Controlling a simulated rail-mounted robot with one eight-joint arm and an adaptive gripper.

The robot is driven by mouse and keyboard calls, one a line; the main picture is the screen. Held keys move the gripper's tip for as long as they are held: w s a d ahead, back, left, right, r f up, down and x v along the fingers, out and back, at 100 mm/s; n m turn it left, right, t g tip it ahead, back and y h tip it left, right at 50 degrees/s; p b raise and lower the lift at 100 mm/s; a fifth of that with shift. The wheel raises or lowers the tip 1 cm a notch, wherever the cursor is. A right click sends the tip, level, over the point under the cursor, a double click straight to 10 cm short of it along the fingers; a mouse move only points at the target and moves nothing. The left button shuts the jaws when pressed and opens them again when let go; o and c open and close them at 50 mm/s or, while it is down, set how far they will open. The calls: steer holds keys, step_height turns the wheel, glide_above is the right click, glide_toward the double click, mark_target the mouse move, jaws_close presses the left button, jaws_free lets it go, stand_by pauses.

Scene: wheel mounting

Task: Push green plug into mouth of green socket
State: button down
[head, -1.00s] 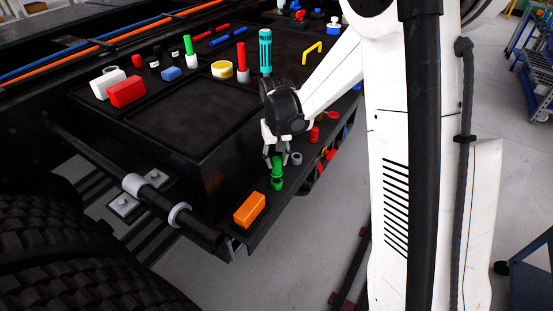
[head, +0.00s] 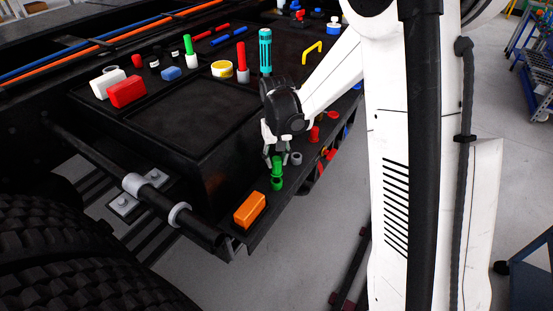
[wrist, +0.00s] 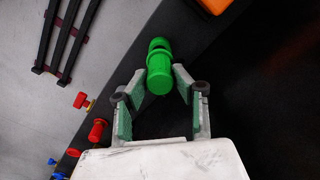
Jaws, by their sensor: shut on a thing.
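The green plug (head: 277,163) is upright between the fingertips of my gripper (head: 276,156), which is shut on it. Just below it the green socket (head: 277,183) stands on the narrow black ledge. In the wrist view the green plug (wrist: 159,79) lies between my gripper's fingertips (wrist: 160,71), and the green socket (wrist: 160,45) shows just beyond it, roughly in line. The two look very close or touching; I cannot tell how far the plug is inside the mouth. The mouth is largely hidden by the plug.
An orange block (head: 249,210) sits on the ledge in front of the socket. A grey ring-shaped socket (head: 296,158) and red parts (head: 314,134) stand on the ledge beyond. The raised black tray (head: 190,118) is to the left. Open floor lies right of the ledge.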

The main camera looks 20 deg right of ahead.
mark_target(277, 167)
steer(key=shift+f, duration=0.2)
steer(key=shift+f+b, duration=0.3)
steer(key=shift+b, duration=0.15)
steer(key=shift+f+b, duration=1.05)
steer(key=shift+f, duration=0.15)
steer(key=c, duration=1.3)
jaws_free()
steer(key=shift+r, duration=0.1)
step_height(277, 167, up, 12)
steer(key=shift+f, duration=0.1)
